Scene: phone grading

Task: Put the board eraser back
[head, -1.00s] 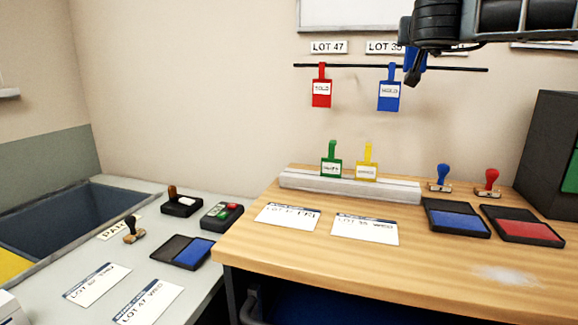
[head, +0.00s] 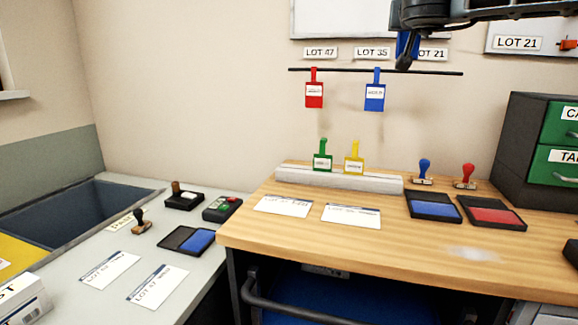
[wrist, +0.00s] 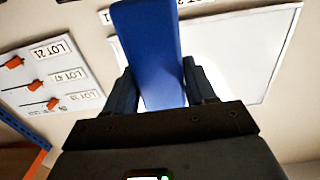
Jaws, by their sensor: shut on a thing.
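My gripper (wrist: 163,80) is shut on a long blue block, which I take to be the board eraser (wrist: 148,40), with one dark finger on each side. In the head view my gripper (head: 405,58) is high at the upper right. A blue bit of the eraser (head: 408,42) shows beside it; the rest is hidden by the arm or out of frame. The white board (head: 340,22) is on the wall behind, cut off at the top. In the wrist view the board (wrist: 255,50) lies behind the eraser, which covers part of it.
A dark rail (head: 340,70) with a red tag (head: 314,93) and a blue tag (head: 375,95) hangs below. A wooden desk (head: 300,225) holds stamps, ink pads, cards and a tag stand. A dark drawer cabinet (head: 510,135) stands at right. A second panel (wrist: 55,75) has orange sliders.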

